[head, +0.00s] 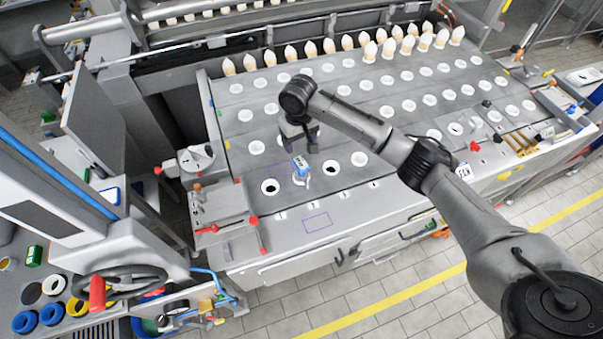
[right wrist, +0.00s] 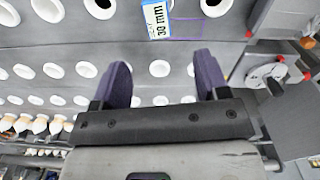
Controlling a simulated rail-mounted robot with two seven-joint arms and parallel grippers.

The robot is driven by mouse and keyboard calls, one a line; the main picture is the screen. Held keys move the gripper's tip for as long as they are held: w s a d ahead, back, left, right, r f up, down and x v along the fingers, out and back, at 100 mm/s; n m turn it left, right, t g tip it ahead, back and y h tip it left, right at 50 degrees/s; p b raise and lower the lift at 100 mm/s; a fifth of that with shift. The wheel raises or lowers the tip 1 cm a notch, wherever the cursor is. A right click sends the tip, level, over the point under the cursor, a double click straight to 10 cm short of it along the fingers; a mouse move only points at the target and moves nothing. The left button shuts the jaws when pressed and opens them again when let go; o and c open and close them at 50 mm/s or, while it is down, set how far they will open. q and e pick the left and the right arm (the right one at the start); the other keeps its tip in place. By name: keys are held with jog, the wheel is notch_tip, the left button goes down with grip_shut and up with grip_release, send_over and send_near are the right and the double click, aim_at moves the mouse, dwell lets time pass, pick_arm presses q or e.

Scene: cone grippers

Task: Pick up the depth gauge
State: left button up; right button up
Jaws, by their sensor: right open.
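The depth gauge (head: 300,167) is a small piece with a blue and white label, at the front of the grey table of holes. In the right wrist view the depth gauge (right wrist: 157,20) shows at the top edge, its label reading "30 mm"; its upper part is cut off there. My right gripper (head: 301,143) hangs just behind the gauge in the head view, apart from it. In the right wrist view its two dark purple fingers (right wrist: 163,72) are spread with nothing between them. My left gripper is not in view.
The grey table (head: 262,205) has rows of white-rimmed holes, one (head: 270,186) just left of the gauge. Several cream-tipped cones (head: 291,53) stand along the back. A block with red knobs (head: 220,215) sits at the front left corner.

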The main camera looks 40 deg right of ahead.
aim_at(301, 163)
notch_tip(301, 163, down, 8)
jog(key=shift+f, duration=0.15)
jog(key=shift+s+d+f, duration=0.1)
jog(key=shift+f, duration=1.25)
jog(key=shift+s+d+f, duration=0.1)
jog(key=shift+f, duration=1.2)
jog(key=c, duration=1.2)
